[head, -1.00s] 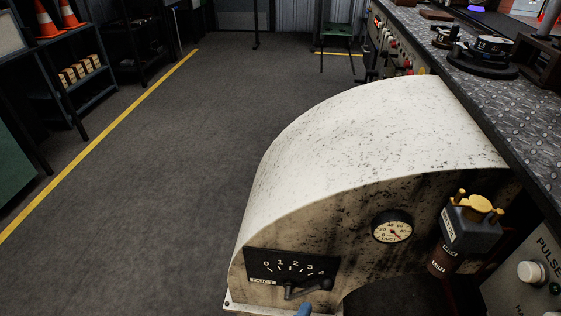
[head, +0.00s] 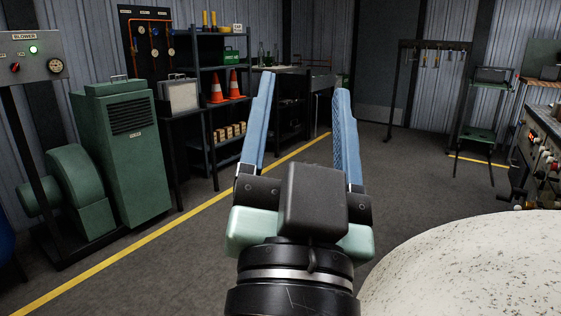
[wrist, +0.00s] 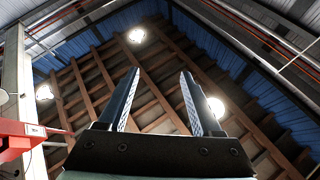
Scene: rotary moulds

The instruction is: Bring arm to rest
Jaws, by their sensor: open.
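My gripper (head: 303,130) stands upright in the middle of the head view. Its two blue fingers point up and are spread wide apart, with nothing between them. Below the fingers are the dark gripper body and my black wrist. In the wrist view the gripper (wrist: 158,100) is also open and empty, and its fingers point toward the ceiling (wrist: 90,90). The fingers touch nothing in either view.
The speckled white rounded housing (head: 480,265) is close at the lower right. A green cabinet (head: 125,150) and blower (head: 75,190) stand at the left. Shelves with orange cones (head: 216,90) stand behind. The grey floor (head: 400,180) is open in the middle. A red bracket (wrist: 18,138) shows at wrist-view left.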

